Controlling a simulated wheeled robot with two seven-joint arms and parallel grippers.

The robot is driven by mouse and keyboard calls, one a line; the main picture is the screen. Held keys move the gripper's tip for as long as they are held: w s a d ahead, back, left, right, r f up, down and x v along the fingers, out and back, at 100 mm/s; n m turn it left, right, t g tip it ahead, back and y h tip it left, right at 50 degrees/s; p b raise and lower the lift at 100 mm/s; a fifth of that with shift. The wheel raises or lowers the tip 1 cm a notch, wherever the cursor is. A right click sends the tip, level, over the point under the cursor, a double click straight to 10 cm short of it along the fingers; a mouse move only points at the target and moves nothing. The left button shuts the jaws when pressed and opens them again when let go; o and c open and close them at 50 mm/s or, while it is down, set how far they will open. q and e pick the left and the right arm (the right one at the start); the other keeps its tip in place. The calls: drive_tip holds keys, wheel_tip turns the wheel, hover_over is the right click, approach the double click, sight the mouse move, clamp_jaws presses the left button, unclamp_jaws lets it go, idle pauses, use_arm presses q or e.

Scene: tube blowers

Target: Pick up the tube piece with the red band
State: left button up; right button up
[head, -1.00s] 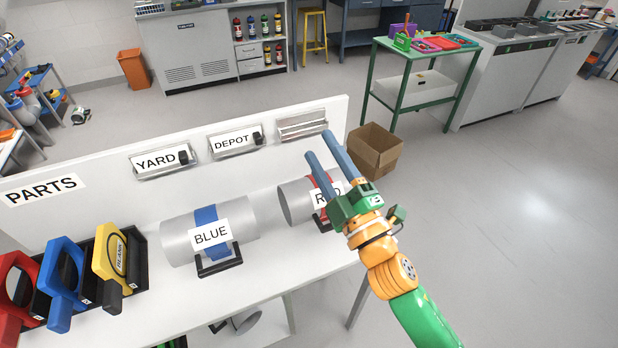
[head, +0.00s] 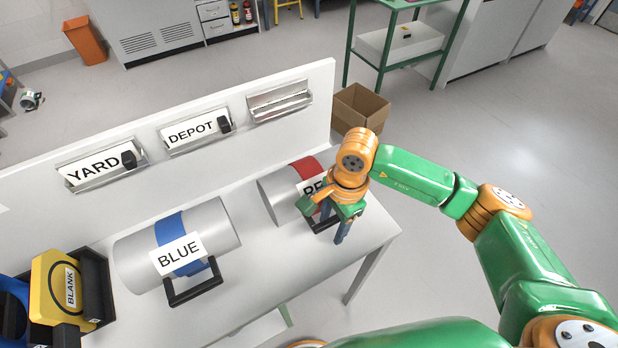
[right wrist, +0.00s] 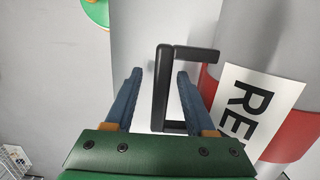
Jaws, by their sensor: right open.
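The tube piece with the red band (head: 275,202) is a grey cylinder lying on the white bench, with a label partly hidden by my right gripper. Its red band (right wrist: 294,138) and the letters "RE" show in the right wrist view. A black handle (right wrist: 161,90) stands out from its side. My right gripper (head: 334,226) is open and points down at the handle. In the right wrist view its two blue fingers (right wrist: 159,80) lie on either side of the handle's bar, with gaps visible. Whether the fingertips reach handle depth is unclear. My left gripper is not in view.
A blue-banded tube (head: 213,228) with a "BLUE" label lies to the left on the bench (head: 262,275). A yellow "BLANK" piece (head: 50,282) sits in a black rack farther left. A back panel carries "YARD" and "DEPOT" holders. A cardboard box (head: 362,108) stands behind the bench.

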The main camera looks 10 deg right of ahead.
drive_tip(key=shift+f, duration=0.5)
drive_tip(key=shift+r, duration=0.1)
clamp_jaws()
drive_tip(key=shift+a, duration=0.1)
idle(0.8)
